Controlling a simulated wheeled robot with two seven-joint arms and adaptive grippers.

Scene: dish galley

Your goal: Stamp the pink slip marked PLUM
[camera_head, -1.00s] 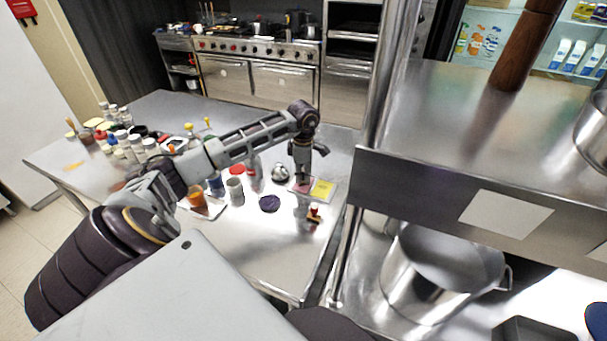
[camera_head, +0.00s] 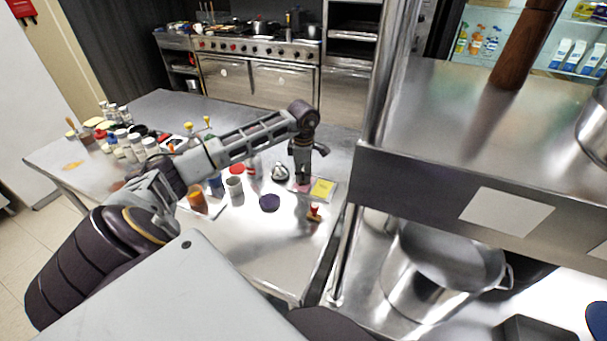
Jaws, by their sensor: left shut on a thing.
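My left gripper (camera_head: 302,181) reaches down over the front right part of the steel table. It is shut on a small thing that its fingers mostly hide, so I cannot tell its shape. A pink slip (camera_head: 302,188) shows partly under the fingertips. I cannot tell whether the held thing touches it, and no writing is readable. A yellow slip (camera_head: 322,188) lies just right of the pink one. A dark purple round pad (camera_head: 269,202) lies to the left and nearer. A small red-topped object with a wooden-looking base (camera_head: 314,213) stands in front of the slips. My right gripper is not in view.
A grey cup (camera_head: 235,188), an orange-brown cup (camera_head: 197,202) and a silver domed object (camera_head: 280,173) stand left of the slips. Many jars crowd the table's far left. A steel shelf (camera_head: 450,190) and a large pot (camera_head: 440,268) are at right. The table's front is clear.

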